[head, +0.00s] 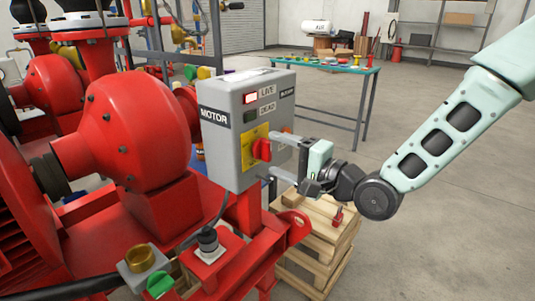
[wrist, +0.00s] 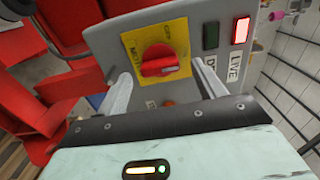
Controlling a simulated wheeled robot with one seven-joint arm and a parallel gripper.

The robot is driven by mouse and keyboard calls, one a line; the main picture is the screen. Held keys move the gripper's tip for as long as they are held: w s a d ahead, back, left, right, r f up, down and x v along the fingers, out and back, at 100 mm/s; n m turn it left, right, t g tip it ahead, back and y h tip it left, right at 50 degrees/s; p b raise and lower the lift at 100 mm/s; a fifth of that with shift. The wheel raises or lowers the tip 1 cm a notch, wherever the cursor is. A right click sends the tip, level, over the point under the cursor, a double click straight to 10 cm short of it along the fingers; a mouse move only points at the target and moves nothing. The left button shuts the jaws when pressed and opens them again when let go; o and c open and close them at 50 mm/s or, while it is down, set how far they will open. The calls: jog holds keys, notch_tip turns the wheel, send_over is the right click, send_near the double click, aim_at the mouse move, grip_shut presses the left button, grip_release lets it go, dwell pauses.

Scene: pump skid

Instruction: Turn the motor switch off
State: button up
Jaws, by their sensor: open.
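The motor switch is a red rotary knob (head: 262,150) on a yellow plate on the front of a grey box labelled MOTOR (head: 218,160). It also shows in the wrist view as a red knob (wrist: 159,62). The red lamp (head: 250,98) beside the LIVE label is lit, and the green lamp (head: 250,116) beside DEAD is dark. My gripper (head: 277,158) is open in front of the box. In the wrist view its two fingers (wrist: 158,85) lie on either side of the knob, apart from it. Whether the fingertips touch the box face is unclear.
A red pump (head: 140,130) and its frame fill the left. A wooden pallet stack (head: 315,245) stands below my gripper. A small grey box with a green knob (head: 160,284) sits low in front. A workbench (head: 330,68) stands behind; the floor at right is clear.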

aim_at(271, 153)
jog(key=shift+x, duration=1.9)
jog(key=c, duration=1)
